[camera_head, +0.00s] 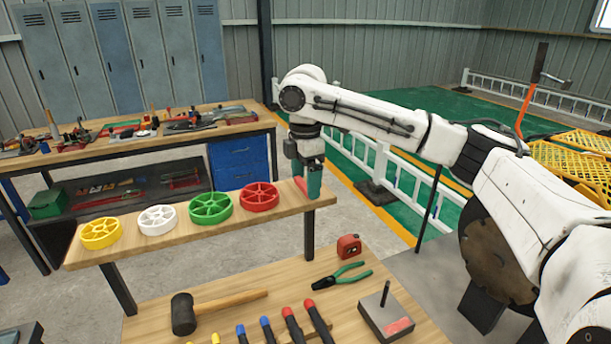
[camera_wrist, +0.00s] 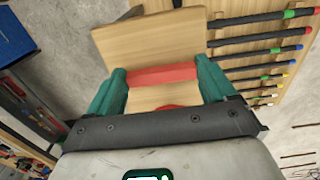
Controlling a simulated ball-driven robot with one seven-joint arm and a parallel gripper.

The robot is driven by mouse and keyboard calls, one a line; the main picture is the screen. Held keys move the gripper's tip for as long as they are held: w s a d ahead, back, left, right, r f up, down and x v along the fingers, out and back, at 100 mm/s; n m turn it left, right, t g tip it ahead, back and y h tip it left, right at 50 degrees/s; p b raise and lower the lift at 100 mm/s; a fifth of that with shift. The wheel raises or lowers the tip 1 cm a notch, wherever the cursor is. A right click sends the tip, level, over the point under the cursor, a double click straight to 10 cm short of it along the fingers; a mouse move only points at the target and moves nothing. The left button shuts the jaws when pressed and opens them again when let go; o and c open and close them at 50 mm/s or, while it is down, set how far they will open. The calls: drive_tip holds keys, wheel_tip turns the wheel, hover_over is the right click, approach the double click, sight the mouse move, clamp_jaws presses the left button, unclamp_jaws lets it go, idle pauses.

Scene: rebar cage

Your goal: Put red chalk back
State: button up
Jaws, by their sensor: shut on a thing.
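My gripper (camera_head: 309,182) is at the right end of the raised wooden shelf (camera_head: 170,238). Its green fingers are shut on the red chalk (camera_head: 299,185), a plain red bar that spans the gap between both fingers in the wrist view (camera_wrist: 162,75). The chalk is by the shelf's end; whether it touches the wood is unclear. To its left on the shelf lies a red spoked ring (camera_head: 259,196), then a green ring (camera_head: 211,208), a white ring (camera_head: 157,220) and a yellow ring (camera_head: 101,233). No other chalk is identifiable.
On the lower bench lie a mallet (camera_head: 185,314), green pliers (camera_head: 342,276), a red tape measure (camera_head: 349,246), a grey block with a rod (camera_head: 386,315) and several coloured-handled tools. A cluttered workbench (camera_head: 140,140) stands behind. Wood is bare around the mallet.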

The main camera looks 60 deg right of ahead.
sight(305, 183)
drive_tip(key=shift+f, duration=0.1)
drive_tip(key=o, duration=0.8)
drive_tip(key=shift+c, duration=0.2)
wheel_tip(305, 183, up, 12)
drive_tip(key=b, duration=0.1)
drive_tip(key=shift+b, duration=0.35)
